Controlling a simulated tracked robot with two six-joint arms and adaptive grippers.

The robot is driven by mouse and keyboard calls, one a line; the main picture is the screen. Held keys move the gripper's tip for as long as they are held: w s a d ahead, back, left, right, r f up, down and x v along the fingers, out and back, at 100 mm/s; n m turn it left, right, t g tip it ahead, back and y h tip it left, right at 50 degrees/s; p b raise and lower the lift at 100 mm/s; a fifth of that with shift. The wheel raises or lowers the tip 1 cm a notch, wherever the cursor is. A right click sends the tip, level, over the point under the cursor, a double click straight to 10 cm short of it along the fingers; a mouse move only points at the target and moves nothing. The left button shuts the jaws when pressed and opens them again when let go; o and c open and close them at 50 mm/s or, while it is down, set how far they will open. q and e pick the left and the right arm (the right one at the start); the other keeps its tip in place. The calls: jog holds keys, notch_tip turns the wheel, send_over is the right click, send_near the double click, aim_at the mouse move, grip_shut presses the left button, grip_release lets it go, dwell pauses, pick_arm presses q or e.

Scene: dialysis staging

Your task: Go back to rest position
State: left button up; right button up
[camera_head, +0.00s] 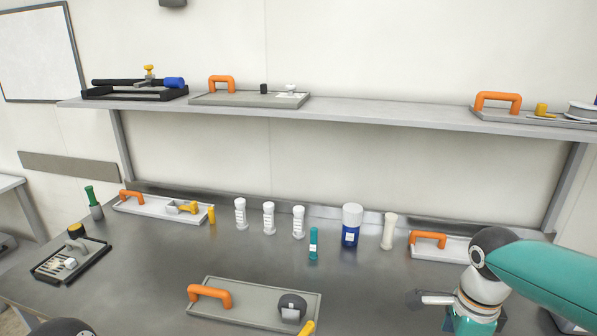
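My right arm (540,275) comes in from the right edge, bends at a dark joint and runs down to the bottom edge, in front of the right end of the steel table (130,270). I see no fingers of my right gripper. A dark rounded shape at the bottom left edge may be part of my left arm. My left gripper is not in view. No object is seen held.
A black tray (72,261) lies left. A shelf (380,118) spans above.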

jog(key=s+a+f+n+g+y+b, duration=0.15)
jog(key=s+f, duration=0.25)
jog(key=f, duration=0.7)
jog(key=s+a+f+g+h+b, duration=0.1)
jog(key=s+a+f+g+b, duration=0.2)
jog(key=f, duration=0.7)
jog(key=s+a+f+n+t+y+b, duration=0.1)
jog(key=s+a+f+n, duration=0.3)
jog(key=f, duration=0.2)
jog(key=s+a+f+n+y, duration=0.2)
jog(key=s+a+f+n, duration=0.15)
jog(key=f, duration=0.35)
jog(key=s+a+f+n+t+y+b, duration=0.1)
jog(key=s+a+f+n, duration=0.25)
jog(key=s+f, duration=0.2)
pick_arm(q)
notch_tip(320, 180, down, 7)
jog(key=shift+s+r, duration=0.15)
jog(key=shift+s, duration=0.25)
pick_arm(e)
jog(key=w+n+t, duration=0.1)
jog(key=w+n, duration=0.1)
jog(key=w+n+t, duration=0.1)
jog(key=n, duration=0.1)
jog(key=w+f+n+t, duration=0.1)
jog(key=w+n, duration=0.1)
jog(key=shift+w+d+h, duration=0.25)
jog(key=shift+w+d, duration=0.05)
jog(key=shift+d, duration=0.1)
